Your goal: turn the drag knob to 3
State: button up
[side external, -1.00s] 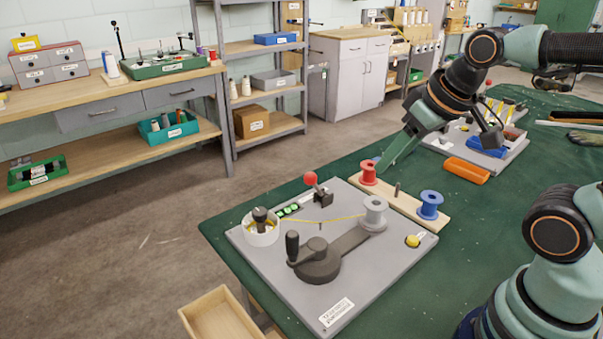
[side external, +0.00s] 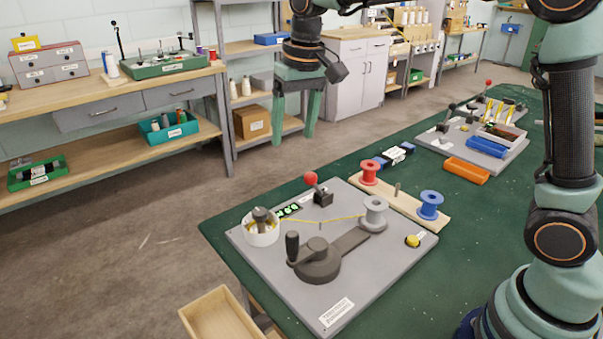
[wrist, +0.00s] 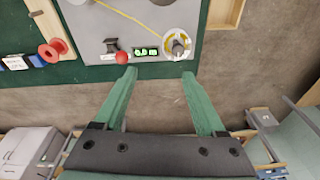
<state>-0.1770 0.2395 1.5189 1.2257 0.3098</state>
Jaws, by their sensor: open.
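A red-topped lever (side external: 311,180) and a small green-lit display (side external: 289,211) stand beside the knob. A yellow thread runs from the dial to a grey spool (side external: 375,214). A dark crank (side external: 316,260) stands in front. Red and blue spools sit on a wooden strip (side external: 405,205).

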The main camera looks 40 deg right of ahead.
jog(key=g, duration=0.2)
send_over(259, 211)
notch_tip(259, 211, down, 7)
jog(key=shift+m, duration=0.3)
notch_tip(259, 211, down, 12)
jog(key=shift+s+r, duration=0.1)
jog(key=shift+s, duration=0.05)
grip_shut()
jog(key=n, duration=1.1)
jog(key=shift+n, duration=0.3)
dwell(0.3)
